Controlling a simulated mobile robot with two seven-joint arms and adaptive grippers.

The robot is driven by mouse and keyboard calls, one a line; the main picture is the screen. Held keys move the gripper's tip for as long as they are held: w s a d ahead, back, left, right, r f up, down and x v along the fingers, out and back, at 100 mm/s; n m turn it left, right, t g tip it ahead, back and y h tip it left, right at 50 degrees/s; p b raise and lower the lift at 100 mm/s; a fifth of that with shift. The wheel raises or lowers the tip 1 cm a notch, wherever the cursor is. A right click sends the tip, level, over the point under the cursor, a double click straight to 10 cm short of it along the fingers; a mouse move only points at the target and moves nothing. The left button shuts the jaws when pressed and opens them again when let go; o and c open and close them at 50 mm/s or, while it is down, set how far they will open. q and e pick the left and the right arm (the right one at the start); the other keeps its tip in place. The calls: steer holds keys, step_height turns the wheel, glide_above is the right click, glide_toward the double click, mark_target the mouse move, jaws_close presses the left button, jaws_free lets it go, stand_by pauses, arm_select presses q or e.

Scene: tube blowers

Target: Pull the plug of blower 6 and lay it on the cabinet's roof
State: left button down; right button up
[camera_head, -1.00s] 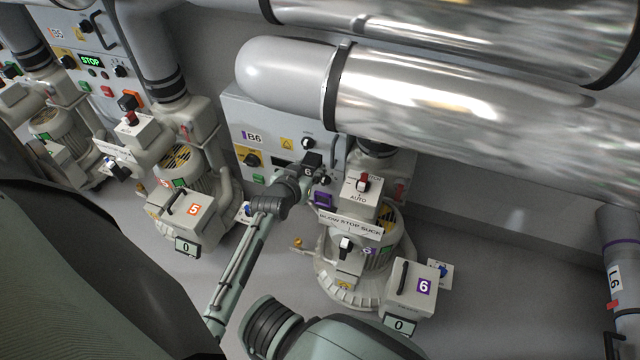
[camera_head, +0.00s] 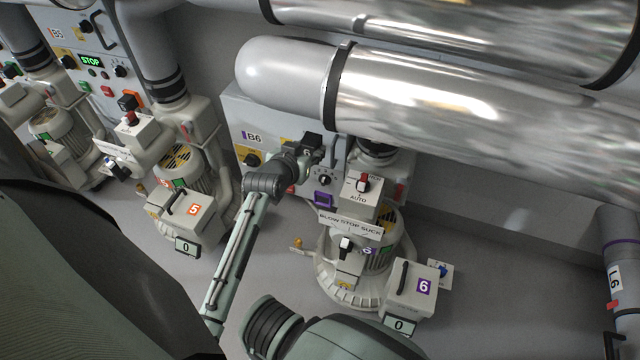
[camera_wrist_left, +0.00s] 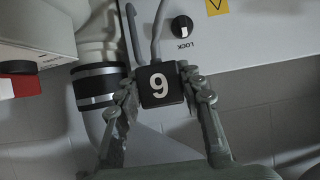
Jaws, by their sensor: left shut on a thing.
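The plug (camera_head: 311,143) is a black block. My left gripper (camera_head: 303,155) is shut on it, in front of cabinet B6 (camera_head: 240,112). A purple-framed square (camera_head: 323,199), which looks like the socket, is below and clear of the plug. Blower 6 (camera_head: 350,285) stands below right. I cannot make out the cabinet's roof clearly. My right gripper is not in view.
A large silver pipe (camera_head: 450,120) runs close above and right of the cabinet. Box 5 (camera_head: 185,215) with its blower is at the left. Box 6 (camera_head: 412,290) stands at the lower right. A selector knob marked LOCK (camera_wrist_left: 182,26) is near the plug in the wrist view.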

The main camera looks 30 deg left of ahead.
mark_target(308, 143)
arm_select(q)
steer(key=shift+r, duration=3.3)
steer(key=s+a, duration=0.2)
steer(key=a, duration=0.8)
steer(key=s+a+b, duration=0.1)
steer(key=s+a, duration=0.2)
steer(key=a, duration=0.8)
steer(key=shift+a, duration=0.2)
steer(key=shift+s, duration=0.1)
